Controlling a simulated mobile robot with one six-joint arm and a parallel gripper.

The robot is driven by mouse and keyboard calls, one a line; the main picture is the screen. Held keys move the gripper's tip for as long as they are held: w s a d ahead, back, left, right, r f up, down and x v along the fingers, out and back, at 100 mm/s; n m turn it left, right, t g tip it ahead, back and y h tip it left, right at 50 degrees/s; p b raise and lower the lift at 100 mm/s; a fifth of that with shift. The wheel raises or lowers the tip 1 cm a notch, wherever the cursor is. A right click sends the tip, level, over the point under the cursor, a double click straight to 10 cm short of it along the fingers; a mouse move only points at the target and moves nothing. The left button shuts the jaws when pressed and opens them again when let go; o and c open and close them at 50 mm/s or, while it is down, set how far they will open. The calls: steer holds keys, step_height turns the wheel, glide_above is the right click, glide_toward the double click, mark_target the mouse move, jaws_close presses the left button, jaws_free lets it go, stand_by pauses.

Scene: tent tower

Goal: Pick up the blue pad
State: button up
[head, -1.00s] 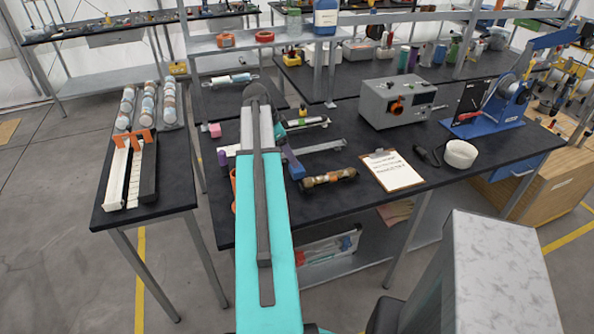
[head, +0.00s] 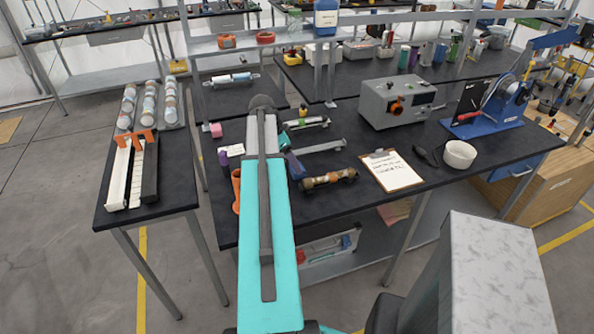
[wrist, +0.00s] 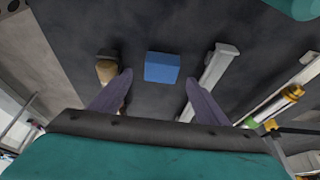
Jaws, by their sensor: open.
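The blue pad (wrist: 162,67) is a small blue block lying on the dark tabletop in the wrist view. My gripper (wrist: 158,80) is open there, with one purple-grey finger on each side of the pad's near side. The pad is ahead of the gap between the fingers, with nothing held; I cannot tell the height between them. In the head view my teal arm reaches over the bench and hides most of the gripper.
In the wrist view a tan-ended piece (wrist: 107,68) lies left of the pad and a grey bar (wrist: 220,66) lies right of it.

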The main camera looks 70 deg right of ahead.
steer(key=shift+p+x, duration=0.65)
steer(key=shift+x, duration=1)
steer(key=shift+r, duration=0.1)
steer(key=c, duration=1.1)
steer(key=shift+r+b, duration=1.75)
steer(key=shift+r, duration=3.25)
